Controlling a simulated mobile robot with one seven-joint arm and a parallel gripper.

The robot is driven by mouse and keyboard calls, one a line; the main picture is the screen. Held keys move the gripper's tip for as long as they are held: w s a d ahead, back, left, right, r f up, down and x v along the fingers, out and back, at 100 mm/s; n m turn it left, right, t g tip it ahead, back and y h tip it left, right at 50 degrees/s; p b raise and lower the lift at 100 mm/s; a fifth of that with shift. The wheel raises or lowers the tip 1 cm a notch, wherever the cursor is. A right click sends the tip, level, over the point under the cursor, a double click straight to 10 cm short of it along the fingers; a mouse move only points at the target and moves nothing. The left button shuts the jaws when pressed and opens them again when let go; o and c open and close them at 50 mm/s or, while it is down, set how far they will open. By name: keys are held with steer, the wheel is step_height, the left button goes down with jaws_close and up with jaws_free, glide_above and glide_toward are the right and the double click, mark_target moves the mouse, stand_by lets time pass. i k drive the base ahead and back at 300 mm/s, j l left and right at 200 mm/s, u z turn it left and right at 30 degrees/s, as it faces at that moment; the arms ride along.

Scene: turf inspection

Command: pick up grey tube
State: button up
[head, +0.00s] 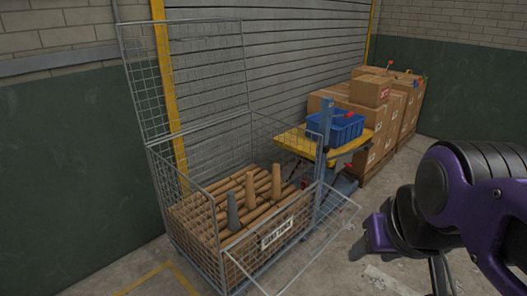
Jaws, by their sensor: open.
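The grey tube (232,214) stands upright, narrowing towards its top, near the front left inside a wire cage (152,190). Its lower end is among brown tubes lying in the cage. Two brown upright tubes (250,191) (276,183) stand to its right. My gripper (364,240) is at the right, outside the cage and well apart from the grey tube. It is open, with nothing seen between its fingers.
A yellow lift table (295,140) bears a blue crate (345,128). Stacked cartons (370,92) stand behind. Concrete floor is clear front right.

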mark_target(233, 225)
steer(key=j+z, duration=0.1)
steer(key=j, duration=0.3)
steer(key=k+j+z, duration=0.15)
steer(key=j, duration=0.25)
steer(key=j+z, duration=0.1)
steer(key=j, duration=0.3)
steer(key=i+j+z, duration=0.1)
steer(key=j, duration=0.35)
